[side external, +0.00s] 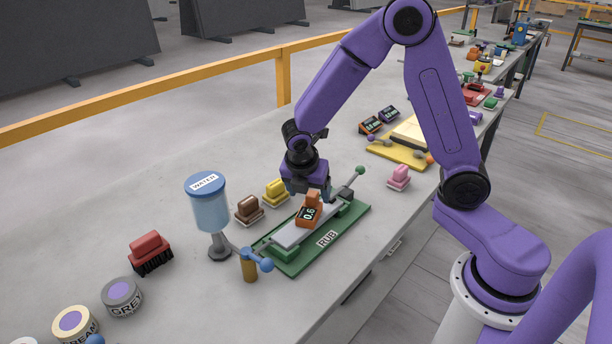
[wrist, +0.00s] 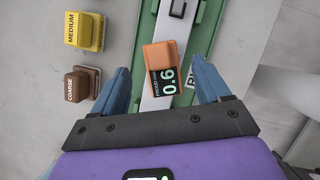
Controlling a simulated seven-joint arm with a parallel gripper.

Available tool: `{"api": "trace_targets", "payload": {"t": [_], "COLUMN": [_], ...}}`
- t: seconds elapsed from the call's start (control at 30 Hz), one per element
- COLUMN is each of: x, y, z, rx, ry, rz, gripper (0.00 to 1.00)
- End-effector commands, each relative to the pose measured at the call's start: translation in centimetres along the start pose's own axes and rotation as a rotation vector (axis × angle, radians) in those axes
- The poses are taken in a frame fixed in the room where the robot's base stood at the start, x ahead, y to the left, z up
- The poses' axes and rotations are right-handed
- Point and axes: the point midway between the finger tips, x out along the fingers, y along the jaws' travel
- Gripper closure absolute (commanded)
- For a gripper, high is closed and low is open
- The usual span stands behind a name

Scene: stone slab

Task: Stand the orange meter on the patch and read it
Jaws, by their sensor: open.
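The orange meter (side external: 309,211) stands on the grey stone strip (side external: 288,236) of the green RUB fixture (side external: 300,262). Its dark display reads 0.6 and faces the camera. In the wrist view the meter (wrist: 158,56) sits on the pale strip (wrist: 172,14), just below a dark square outline (wrist: 178,8), the only patch-like mark I see. My gripper (wrist: 164,84) is open, with one blue finger on each side of the meter and a gap to both. In the side view my gripper (side external: 313,192) is right above and behind the meter. The strip under the meter is hidden.
Brown (side external: 249,209), yellow (side external: 276,192) and pink (side external: 399,178) blocks stand near the fixture. A red brush (side external: 150,252) and tins (side external: 121,297) lie further left. Bare bench lies between them.

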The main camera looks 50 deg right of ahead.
Motion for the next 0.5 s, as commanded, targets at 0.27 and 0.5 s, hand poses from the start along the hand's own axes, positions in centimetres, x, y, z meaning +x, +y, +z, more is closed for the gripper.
{"api": "trace_targets", "payload": {"t": [0.27,0.5], "x": [-4.9,-6.9], "y": [0.1,0.0], "z": [0.0,0.0], "rx": [0.000,-0.001], "ry": [0.001,0.001], "rz": [0.003,0.000], "gripper": [0.24,0.24]}}
